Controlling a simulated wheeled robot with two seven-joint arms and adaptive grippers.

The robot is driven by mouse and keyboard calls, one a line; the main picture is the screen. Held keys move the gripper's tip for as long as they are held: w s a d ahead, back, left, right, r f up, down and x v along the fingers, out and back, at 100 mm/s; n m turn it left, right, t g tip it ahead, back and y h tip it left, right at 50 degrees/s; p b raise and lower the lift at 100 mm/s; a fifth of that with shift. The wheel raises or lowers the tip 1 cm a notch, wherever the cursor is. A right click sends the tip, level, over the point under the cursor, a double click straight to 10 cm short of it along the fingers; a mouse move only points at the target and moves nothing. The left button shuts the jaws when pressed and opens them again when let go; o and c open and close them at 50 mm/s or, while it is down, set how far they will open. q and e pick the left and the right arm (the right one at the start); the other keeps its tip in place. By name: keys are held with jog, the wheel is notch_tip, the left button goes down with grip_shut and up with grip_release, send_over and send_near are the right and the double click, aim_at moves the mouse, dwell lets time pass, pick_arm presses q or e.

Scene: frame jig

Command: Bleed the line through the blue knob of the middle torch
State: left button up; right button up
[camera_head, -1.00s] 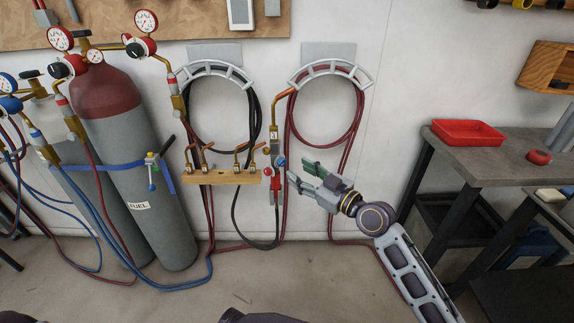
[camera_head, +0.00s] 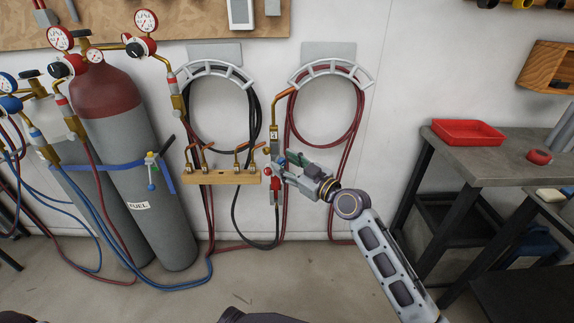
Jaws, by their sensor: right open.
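A torch (camera_head: 275,140) with a brass neck and a small number tag stands upright at the right end of the wooden rack. The tag's digit is too small to read surely. Its red knob (camera_head: 268,171) shows on the left side. Its blue knob (camera_head: 280,160) is partly hidden at my right gripper's fingertips. My right gripper (camera_head: 284,167) is open, with its fingers pointing left at the torch's knob area; whether they touch it I cannot tell. Further brass torch tips (camera_head: 238,158) show on the wooden rack (camera_head: 222,178). My left gripper is not in view.
Gas cylinders (camera_head: 130,150) with gauges and hoses stand at the left. Dark and red hoses (camera_head: 325,148) hang coiled on wall brackets behind the torch. A workbench (camera_head: 480,155) with a red tray (camera_head: 468,121) stands at the right. The floor in front is mostly clear.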

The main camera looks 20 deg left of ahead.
grip_shut()
